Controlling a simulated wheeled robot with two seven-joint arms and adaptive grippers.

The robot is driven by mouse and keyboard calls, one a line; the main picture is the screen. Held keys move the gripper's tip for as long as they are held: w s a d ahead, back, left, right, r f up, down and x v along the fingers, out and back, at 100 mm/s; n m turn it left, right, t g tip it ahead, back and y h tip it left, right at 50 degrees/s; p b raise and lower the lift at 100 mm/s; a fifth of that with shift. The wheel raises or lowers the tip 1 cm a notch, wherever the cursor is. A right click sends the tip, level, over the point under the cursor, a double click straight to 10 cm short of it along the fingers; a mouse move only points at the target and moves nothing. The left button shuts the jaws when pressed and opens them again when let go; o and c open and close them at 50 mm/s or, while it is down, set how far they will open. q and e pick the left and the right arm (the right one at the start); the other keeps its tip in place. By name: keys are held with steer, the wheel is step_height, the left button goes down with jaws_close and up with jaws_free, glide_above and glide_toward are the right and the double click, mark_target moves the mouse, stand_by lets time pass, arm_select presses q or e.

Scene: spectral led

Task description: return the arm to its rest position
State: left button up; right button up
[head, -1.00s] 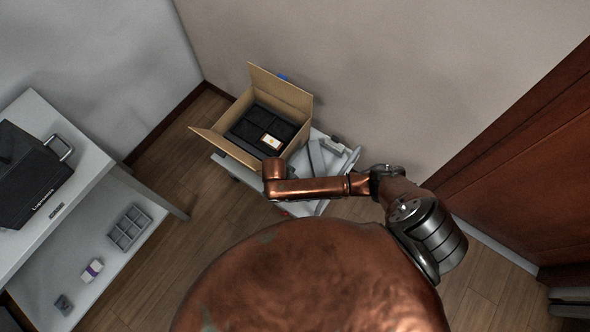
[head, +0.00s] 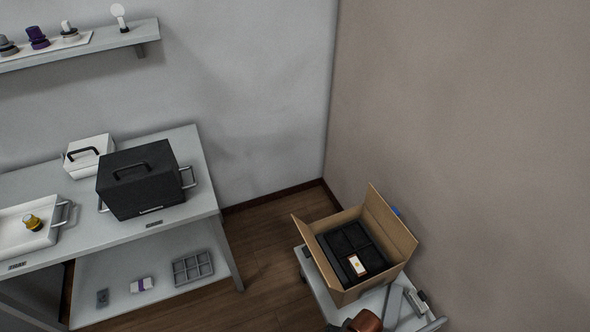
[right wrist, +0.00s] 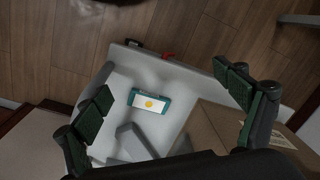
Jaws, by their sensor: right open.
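My right gripper (right wrist: 168,105) shows in the right wrist view with its two green-padded fingers wide apart and nothing between them. Beyond the fingers is a light grey cart top (right wrist: 180,88) with a teal and white card bearing a yellow dot (right wrist: 149,101). The right gripper itself is outside the head view. My left gripper is in neither view.
An open cardboard box (head: 350,297) with a black divided insert (head: 343,240) and a small white-and-yellow item (head: 357,265) stands on the cart; its side (right wrist: 215,135) is close by the right finger. A table (head: 190,223) with a black case (head: 140,180) stands left. Wooden floor (head: 262,250) lies between.

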steer(key=s+d+r+n+t+h, duration=0.1)
steer(key=s+d+r+n, duration=0.25)
steer(key=s+d, duration=0.45)
steer(key=s+d+r+n+t+h, duration=0.1)
steer(key=s+d+r+n, duration=0.2)
steer(key=s+d+r, duration=0.5)
step_height(320, 180, down, 28)
steer(key=s+g+p, duration=0.1)
steer(key=s+p, duration=0.1)
steer(key=p, duration=0.3)
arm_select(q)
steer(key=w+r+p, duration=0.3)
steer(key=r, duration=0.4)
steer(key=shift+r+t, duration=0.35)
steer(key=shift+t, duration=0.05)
arm_select(e)
steer(key=s+f, duration=0.5)
steer(key=s, duration=0.3)
steer(key=s+f+n+g+y, duration=0.1)
steer(key=s+f, duration=0.5)
steer(key=s, duration=0.3)
steer(key=shift+s+d+f, duration=0.15)
steer(key=shift+s, duration=0.1)
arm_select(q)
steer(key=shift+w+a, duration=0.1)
